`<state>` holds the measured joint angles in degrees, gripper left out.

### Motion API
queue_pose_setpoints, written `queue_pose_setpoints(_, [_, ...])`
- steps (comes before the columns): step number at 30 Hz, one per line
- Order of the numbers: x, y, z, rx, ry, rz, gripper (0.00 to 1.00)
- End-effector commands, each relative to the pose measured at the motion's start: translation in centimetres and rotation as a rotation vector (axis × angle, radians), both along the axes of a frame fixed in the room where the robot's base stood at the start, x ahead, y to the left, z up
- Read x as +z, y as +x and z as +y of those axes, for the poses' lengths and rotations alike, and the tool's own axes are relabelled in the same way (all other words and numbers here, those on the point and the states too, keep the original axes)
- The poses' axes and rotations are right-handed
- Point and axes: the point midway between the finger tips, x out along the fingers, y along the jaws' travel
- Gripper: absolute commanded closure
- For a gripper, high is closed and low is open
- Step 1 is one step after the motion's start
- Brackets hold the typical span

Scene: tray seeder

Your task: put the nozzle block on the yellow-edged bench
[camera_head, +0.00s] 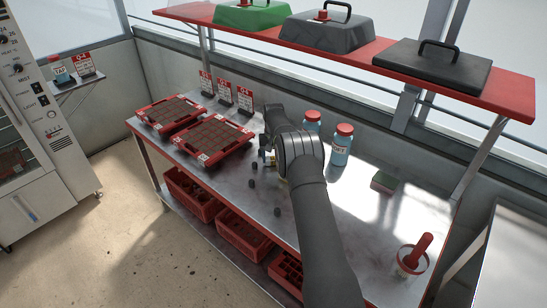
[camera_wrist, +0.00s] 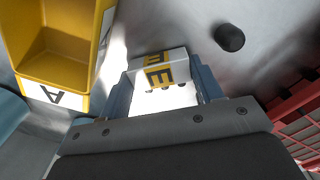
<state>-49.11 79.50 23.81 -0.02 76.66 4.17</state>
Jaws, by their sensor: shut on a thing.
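My gripper (camera_wrist: 162,78) is shut on a small white block with a yellow, dark-lettered label, which I take as the nozzle block (camera_wrist: 176,58). The block sits between the two blue-grey fingers, with small dark dots near its lower face. In the head view, my gripper (camera_head: 268,158) is over the left middle of the metal bench (camera_head: 310,222), largely hidden by my arm. A bit of the nozzle block shows there as white and yellow; whether it touches the bench is unclear. I can make out no yellow edge on any bench in view.
Red seed trays (camera_head: 214,139) and label stands stand at the bench's left end. Dark round pieces (camera_wrist: 229,38) lie near my gripper. A yellow bin (camera_wrist: 57,60) marked A is close on the wrist view's left. Bottles (camera_head: 342,145) stand behind my arm; another metal surface (camera_head: 515,262) is at right.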

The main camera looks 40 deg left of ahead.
Motion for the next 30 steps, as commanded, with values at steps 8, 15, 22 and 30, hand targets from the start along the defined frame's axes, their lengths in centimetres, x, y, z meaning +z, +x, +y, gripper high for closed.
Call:
queue_pose_setpoints(8, [-0.3,0.0,0.0,0.0,0.0,0.0,0.19])
queue_pose_setpoints(15, [-0.3,0.0,0.0,0.0,0.0,0.0,0.19])
queue_pose_setpoints(22, [1.8,0.0,0.0,0.0,0.001,-0.001,0.19])
queue_pose_setpoints(30, [7.6,0.1,0.1,0.0,0.003,-0.001,0.19])
